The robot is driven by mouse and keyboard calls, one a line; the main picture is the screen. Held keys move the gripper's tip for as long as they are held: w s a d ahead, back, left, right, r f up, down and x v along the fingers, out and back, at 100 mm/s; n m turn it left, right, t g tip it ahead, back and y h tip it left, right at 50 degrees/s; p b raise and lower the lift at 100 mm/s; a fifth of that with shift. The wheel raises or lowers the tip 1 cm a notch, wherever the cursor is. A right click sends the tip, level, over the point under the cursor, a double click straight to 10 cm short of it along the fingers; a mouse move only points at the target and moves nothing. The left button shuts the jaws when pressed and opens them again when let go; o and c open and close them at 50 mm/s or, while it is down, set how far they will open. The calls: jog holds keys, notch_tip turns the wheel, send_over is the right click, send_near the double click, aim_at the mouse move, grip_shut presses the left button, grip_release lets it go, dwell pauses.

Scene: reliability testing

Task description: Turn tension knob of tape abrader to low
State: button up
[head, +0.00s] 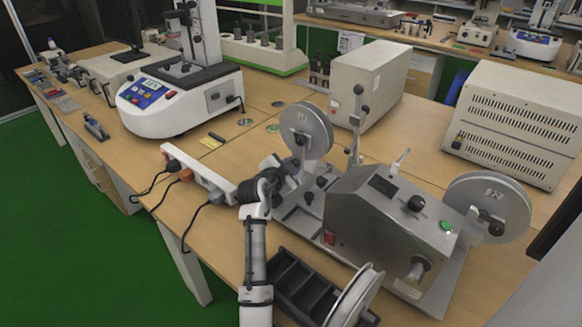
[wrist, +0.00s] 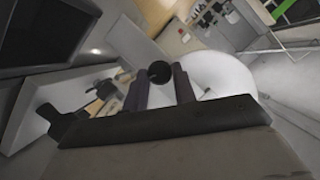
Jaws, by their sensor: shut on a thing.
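The tape abrader (head: 372,215) is a grey metal machine on the wooden bench, with a disc reel at each end. My gripper (head: 292,168) reaches in at its left end, just beside and below the left reel (head: 307,128). In the wrist view, my gripper (wrist: 160,82) is shut on a round black knob (wrist: 159,70), one finger on each side. I take this as the tension knob. The pale reel disc (wrist: 222,72) is close to the right of the fingers there. The knob's marking and setting cannot be read.
A white power strip (head: 205,178) with plugs lies left of my arm. A black compartment tray (head: 300,290) and a loose reel (head: 355,297) are at the front. A beige box (head: 370,82) stands behind the abrader. A thin upright post (head: 356,125) rises right of the left reel.

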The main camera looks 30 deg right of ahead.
jog(key=n+g, duration=0.3)
jog(key=n, duration=0.1)
jog(key=shift+w+a+h, duration=0.1)
jog(key=shift+w+h, duration=0.15)
jog(key=shift+h, duration=0.05)
jog(key=n+g, duration=0.2)
jog(key=n, duration=0.1)
jog(key=shift+w+h+b, duration=0.2)
jog(key=shift+h+b, duration=0.2)
jog(key=n+g, duration=0.1)
jog(key=n, duration=0.1)
jog(key=n+g+h+b, duration=0.1)
jog(key=n, duration=0.1)
jog(key=shift+w+a+f+h, duration=0.1)
jog(key=shift+w+f+h, duration=0.05)
jog(key=shift+h, duration=0.15)
jog(key=n+g+h+b, duration=0.1)
jog(key=n, duration=0.2)
jog(key=shift+w+f+n, duration=0.1)
jog(key=shift+n, duration=0.3)
jog(key=shift+h, duration=0.3)
jog(key=o, duration=1)
jog(key=shift+a, duration=0.1)
jog(key=a+r+b, duration=0.1)
jog(key=a+b, duration=0.2)
jog(key=a, duration=1)
jog(key=shift+w+a+r, duration=0.25)
jog(key=shift+a+r, duration=0.05)
